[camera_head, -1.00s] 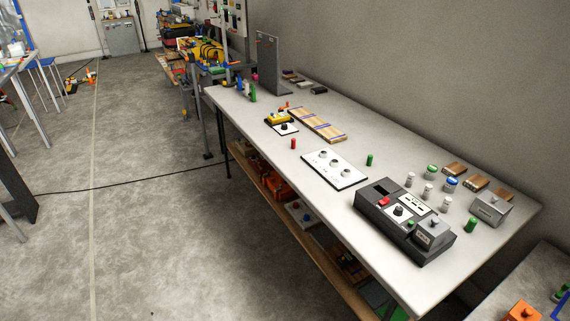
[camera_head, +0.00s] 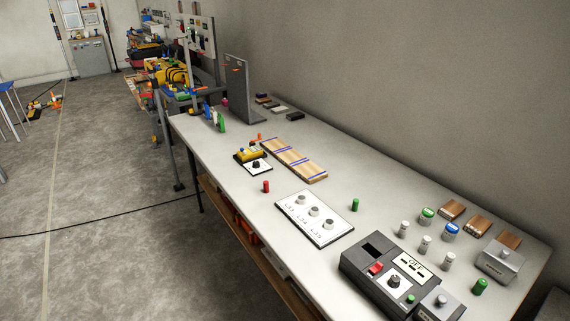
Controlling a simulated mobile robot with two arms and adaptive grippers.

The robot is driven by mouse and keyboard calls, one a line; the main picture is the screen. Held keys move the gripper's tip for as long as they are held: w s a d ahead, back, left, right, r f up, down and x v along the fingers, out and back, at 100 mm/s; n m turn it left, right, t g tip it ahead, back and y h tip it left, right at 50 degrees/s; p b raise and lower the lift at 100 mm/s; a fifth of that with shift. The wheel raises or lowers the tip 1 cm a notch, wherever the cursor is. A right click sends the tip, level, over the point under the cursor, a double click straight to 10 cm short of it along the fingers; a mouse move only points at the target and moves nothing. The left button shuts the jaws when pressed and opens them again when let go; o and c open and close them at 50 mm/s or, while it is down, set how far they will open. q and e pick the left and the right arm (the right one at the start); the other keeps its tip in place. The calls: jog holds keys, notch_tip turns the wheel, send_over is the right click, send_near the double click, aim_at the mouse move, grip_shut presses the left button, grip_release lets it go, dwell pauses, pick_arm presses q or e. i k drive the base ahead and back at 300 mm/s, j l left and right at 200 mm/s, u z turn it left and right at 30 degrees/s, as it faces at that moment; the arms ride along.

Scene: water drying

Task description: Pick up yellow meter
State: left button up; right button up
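The yellow meter (camera_head: 249,154) sits on the white table, left of the middle, at the back edge of a small white plate with a black knob (camera_head: 256,166). It is small in the view, and its face details are too small to read. No gripper shows in the head view, so I cannot see where either one is relative to the meter.
On the table (camera_head: 350,170) stand a wooden strip board (camera_head: 294,159), a white panel with three knobs (camera_head: 314,218), a dark control box (camera_head: 385,284), a grey upright panel (camera_head: 240,90), a red cylinder (camera_head: 266,187) and several small bottles. Floor to the left is open.

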aim_at(255, 151)
jog(key=i+j+z, duration=0.15)
jog(key=z, duration=0.2)
jog(key=i+j+z, duration=0.45)
jog(key=z, duration=0.25)
